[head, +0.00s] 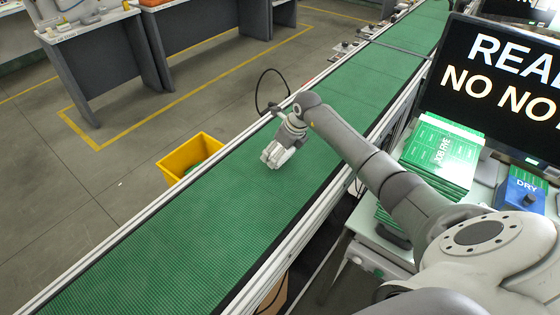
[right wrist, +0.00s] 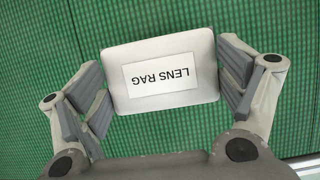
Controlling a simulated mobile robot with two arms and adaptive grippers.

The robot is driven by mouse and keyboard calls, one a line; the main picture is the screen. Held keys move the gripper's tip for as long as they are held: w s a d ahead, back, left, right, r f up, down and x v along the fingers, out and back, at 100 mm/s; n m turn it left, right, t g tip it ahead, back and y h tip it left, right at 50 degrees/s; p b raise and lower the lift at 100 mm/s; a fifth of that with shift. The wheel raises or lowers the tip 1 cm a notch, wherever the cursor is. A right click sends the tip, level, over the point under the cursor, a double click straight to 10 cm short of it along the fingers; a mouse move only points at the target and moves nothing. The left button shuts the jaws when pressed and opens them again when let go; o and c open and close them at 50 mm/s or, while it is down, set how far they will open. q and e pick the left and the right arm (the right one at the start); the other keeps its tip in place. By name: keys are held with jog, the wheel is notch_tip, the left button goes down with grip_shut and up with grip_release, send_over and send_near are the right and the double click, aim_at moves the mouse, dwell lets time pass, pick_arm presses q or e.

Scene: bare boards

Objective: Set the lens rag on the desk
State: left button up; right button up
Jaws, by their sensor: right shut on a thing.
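The lens rag (right wrist: 158,101) is a white, rounded rectangular pad with a "LENS RAG" label that reads upside down in the right wrist view. My right gripper (right wrist: 164,84) is shut on it, with fingers at its left and right sides. In the head view my right gripper (head: 279,155) is over the green conveyor belt; the rag is hard to tell from the pale fingers there. Grey desks (head: 100,70) stand at the upper left, across the floor; which desk the task means I cannot tell. My left gripper is not in view.
The green belt (head: 170,230) runs diagonally and is mostly bare. A yellow bin (head: 190,155) stands on the floor beside it. At right, green boxes (head: 440,155), a blue "DRY" box (head: 522,190) and a black screen (head: 500,85) crowd a bench.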

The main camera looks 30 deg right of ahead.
notch_tip(320, 180, down, 3)
jog(key=shift+s+r+b, duration=0.1)
jog(key=shift+r+b, duration=0.1)
jog(key=shift+b, duration=0.1)
jog(key=shift+f, duration=0.2)
jog(key=o, duration=0.8)
jog(key=shift+c, duration=0.2)
jog(key=shift+r, duration=0.15)
